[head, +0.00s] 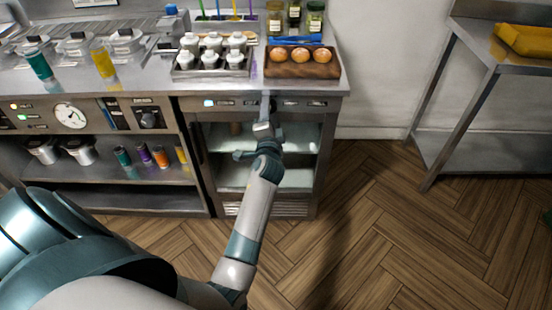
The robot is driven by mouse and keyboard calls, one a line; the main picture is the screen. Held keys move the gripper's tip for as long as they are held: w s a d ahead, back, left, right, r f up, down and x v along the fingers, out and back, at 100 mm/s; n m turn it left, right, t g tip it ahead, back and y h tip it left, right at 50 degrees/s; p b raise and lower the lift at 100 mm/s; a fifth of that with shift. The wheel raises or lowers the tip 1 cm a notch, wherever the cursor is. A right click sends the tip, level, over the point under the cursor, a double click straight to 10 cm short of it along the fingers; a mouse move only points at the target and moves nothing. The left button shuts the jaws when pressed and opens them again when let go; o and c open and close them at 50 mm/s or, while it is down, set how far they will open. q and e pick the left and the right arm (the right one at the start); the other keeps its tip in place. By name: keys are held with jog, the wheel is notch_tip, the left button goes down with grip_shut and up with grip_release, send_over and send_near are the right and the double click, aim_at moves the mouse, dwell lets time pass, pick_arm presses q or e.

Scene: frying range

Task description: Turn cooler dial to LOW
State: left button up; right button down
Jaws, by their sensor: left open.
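The cooler (306,152) is a steel unit with a glass front, under the right end of the counter. Its control strip (325,104) runs along the top, with a small lit display (209,103) at the left and small labels. My left gripper (266,106) is open at the middle of this strip, reaching in from below. The cooler dial cannot be made out; the gripper covers that part of the strip. I cannot tell whether the fingers touch it. My right gripper is not in view.
A white-bottle rack (212,74) and a wooden board (303,72) with round orange-brown items stand on the counter above. Left of the cooler is another panel with a round gauge (70,116) and a dark knob (148,118). The floor (350,240) to the right is clear.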

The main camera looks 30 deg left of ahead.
pick_arm(q)
jog(key=m+p, duration=0.2)
jog(key=m, duration=0.2)
jog(key=m+p, duration=0.3)
jog(key=m, duration=0.2)
jog(key=m+p, duration=0.3)
jog(key=m, duration=0.1)
jog(key=shift+w+d+r+m, duration=0.1)
jog(key=shift+d+r+m, duration=0.05)
jog(key=shift+r+m, duration=0.2)
jog(key=b+v, duration=0.3)
jog(key=v, duration=1.4)
jog(key=s+d+f+n+g+h+p, duration=0.1)
jog(key=d+f+h, duration=0.1)
jog(key=f, duration=0.9)
jog(key=s+d+f+n+g+h, duration=0.2)
jog(key=d+f+h, duration=0.1)
jog(key=f, duration=0.7)
jog(key=shift+s+d+f+p, duration=0.2)
jog(key=shift+f+p, duration=0.15)
